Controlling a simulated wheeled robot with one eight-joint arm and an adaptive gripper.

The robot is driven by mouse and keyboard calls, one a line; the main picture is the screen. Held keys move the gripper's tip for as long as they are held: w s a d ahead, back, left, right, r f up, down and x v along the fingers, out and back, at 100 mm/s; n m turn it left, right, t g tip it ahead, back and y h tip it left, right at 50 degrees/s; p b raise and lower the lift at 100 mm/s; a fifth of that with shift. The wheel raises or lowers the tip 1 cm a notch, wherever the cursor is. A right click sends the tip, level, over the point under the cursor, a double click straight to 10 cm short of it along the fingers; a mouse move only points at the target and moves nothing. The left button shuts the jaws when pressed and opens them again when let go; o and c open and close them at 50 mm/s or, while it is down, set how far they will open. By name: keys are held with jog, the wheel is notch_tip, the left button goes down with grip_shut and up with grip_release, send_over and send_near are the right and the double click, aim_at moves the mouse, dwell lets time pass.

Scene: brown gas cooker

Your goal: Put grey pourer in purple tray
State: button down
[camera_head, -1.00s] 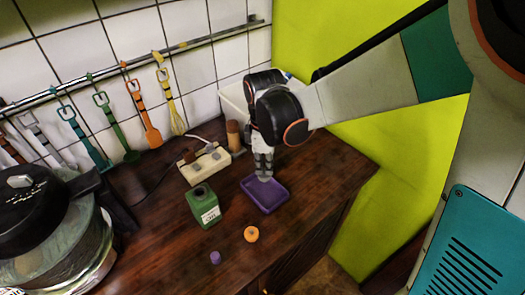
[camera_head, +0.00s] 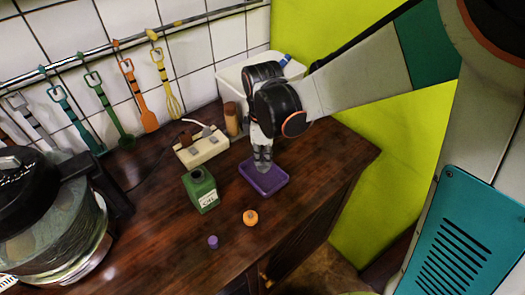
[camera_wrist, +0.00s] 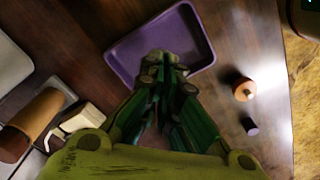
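The purple tray (camera_head: 276,185) lies on the dark wooden counter, and it also shows in the wrist view (camera_wrist: 122,55). My gripper (camera_head: 262,160) points down over the tray, its fingertips close above or inside it. In the wrist view my gripper (camera_wrist: 164,75) has its fingers drawn together at the tips. A small greyish piece, seemingly the grey pourer (camera_wrist: 151,58), shows at the fingertips over the tray floor. The fingers hide much of it, and whether it touches the tray cannot be told.
A green bottle (camera_head: 201,189), an orange round piece (camera_head: 250,218) and a small purple cap (camera_head: 213,242) stand left and in front of the tray. A power strip (camera_head: 202,147), a brown cylinder (camera_head: 231,119) and a white bin (camera_head: 235,75) are behind. A pot (camera_head: 60,230) stands left.

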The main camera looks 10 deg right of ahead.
jog(key=shift+f+b, duration=1.15)
jog(key=shift+f, duration=0.3)
jog(key=c, duration=1.7)
grip_release()
jog(key=c, duration=0.4)
jog(key=shift+r, duration=0.15)
jog(key=shift+r+p, duration=2.6)
jog(key=shift+r, duration=0.85)
